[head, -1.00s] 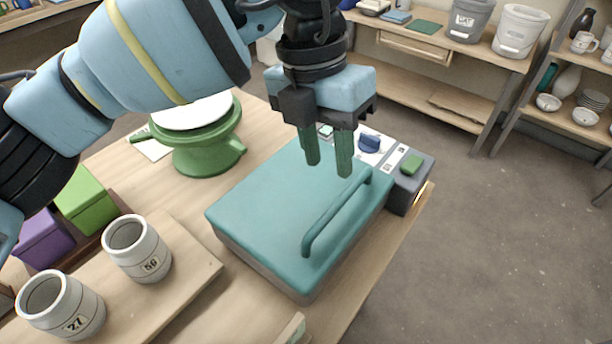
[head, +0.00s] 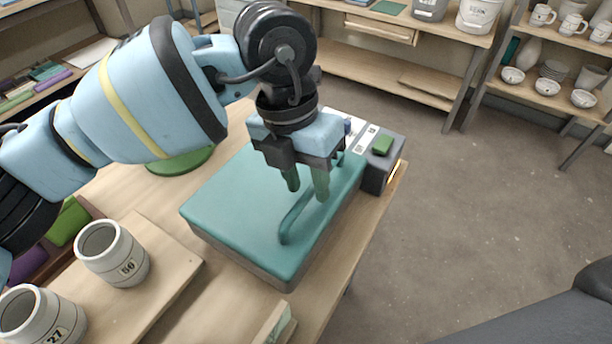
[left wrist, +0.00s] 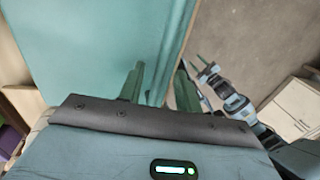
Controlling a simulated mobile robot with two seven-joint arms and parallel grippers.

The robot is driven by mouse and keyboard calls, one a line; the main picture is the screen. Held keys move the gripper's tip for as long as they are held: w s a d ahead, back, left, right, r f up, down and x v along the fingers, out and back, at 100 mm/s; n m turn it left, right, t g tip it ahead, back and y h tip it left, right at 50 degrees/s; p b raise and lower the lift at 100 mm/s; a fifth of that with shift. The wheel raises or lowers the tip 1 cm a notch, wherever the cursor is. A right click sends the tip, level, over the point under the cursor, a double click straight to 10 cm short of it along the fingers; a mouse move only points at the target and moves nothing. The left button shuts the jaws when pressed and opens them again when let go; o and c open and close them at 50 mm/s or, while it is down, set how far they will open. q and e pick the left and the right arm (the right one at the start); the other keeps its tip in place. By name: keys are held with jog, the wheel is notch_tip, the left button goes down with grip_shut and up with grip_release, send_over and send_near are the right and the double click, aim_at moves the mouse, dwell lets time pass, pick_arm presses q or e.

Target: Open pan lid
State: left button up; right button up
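The pan is a low box with a teal lid (head: 235,200), shut, on the wooden table. A teal bar handle (head: 296,222) runs along the lid's right side. My left gripper (head: 307,193) is open and points down at the far half of the handle, one finger on each side as far as I can tell. In the left wrist view the handle (left wrist: 158,82) shows between the two green fingers. Whether they touch it cannot be told. My right gripper (left wrist: 195,64) shows small in the left wrist view, away from the pan; its opening is unclear.
A grey control box (head: 382,168) with a green button (head: 383,145) adjoins the pan's far right side. Two numbered pots, 50 (head: 112,254) and 27 (head: 40,318), stand at the left. A green stand (head: 180,163) is partly behind my arm. The floor at right is clear.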

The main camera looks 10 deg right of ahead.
pick_arm(q)
grip_shut()
pick_arm(e)
jog(key=shift+s, duration=0.3)
